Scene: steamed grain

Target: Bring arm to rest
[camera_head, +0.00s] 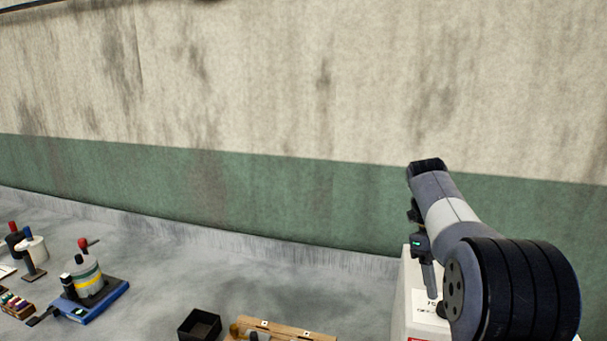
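My arm (448,215) rises at the right of the head view, grey and white with a large dark ribbed joint at the lower right. The wrist end sits at the upper part of the arm, in front of the green band of the wall. A small dark part with a green light (418,243) hangs below it, in front of a white box. The fingertips of my gripper cannot be made out, so whether it is open or shut is not shown.
A white box (408,305) stands close behind my arm. A black open bin (200,325) and a wooden rack (290,330) are at the bottom middle. A blue-based device (105,297) and several small items stand at the left. The grey surface between is clear.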

